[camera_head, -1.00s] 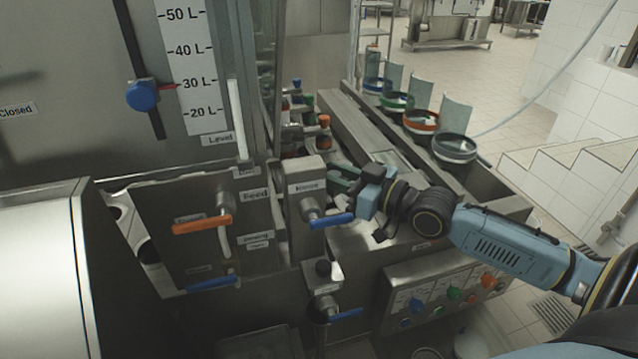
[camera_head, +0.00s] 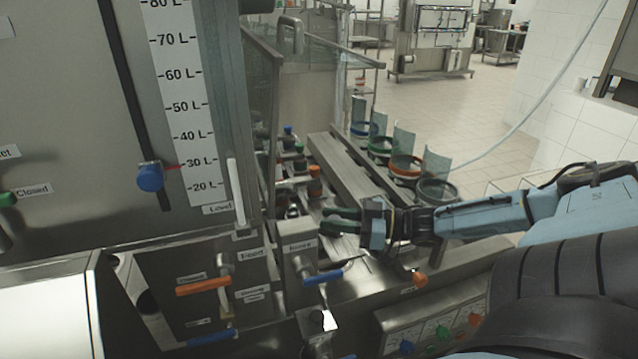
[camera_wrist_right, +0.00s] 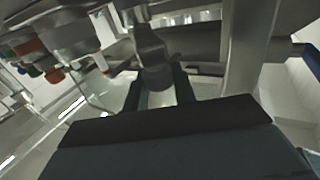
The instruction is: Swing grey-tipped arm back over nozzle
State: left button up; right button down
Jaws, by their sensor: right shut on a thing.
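My right gripper (camera_head: 338,220) is among the low fittings behind the steel box with the blue lever, its fingers pointing left. In the right wrist view its two dark fingers (camera_wrist_right: 157,92) are shut on the grey tip (camera_wrist_right: 152,50) of a swing arm. In the head view that tip is hidden by the gripper, or too small to make out. A row of nozzle fittings with orange, green and blue caps (camera_head: 314,180) runs away behind the fingers. Coloured fittings (camera_wrist_right: 32,50) also show at upper left in the wrist view. My left gripper is not in view.
A steel rail (camera_head: 345,175) runs beside the fittings. Several coloured rings with clear shields, one orange (camera_head: 405,167), line the right side. The steel box (camera_head: 297,262) with a blue lever (camera_head: 323,276) stands close below the gripper. The level tank (camera_head: 90,130) fills the left.

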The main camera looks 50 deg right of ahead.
jog(key=shift+w+d+n+g+y+b, duration=0.3)
jog(key=shift+d+n+g+y+b, duration=0.25)
jog(key=shift+n+y+b, duration=0.2)
jog(key=shift+w+d+n+g+y+b, duration=0.1)
jog(key=shift+d+n+g+y+b, duration=0.15)
jog(key=shift+d+y+b, duration=0.1)
jog(key=c, duration=1.5)
grip_release()
jog(key=shift+o, duration=0.2)
jog(key=p+v, duration=0.3)
jog(key=v, duration=0.4)
jog(key=shift+d, duration=0.15)
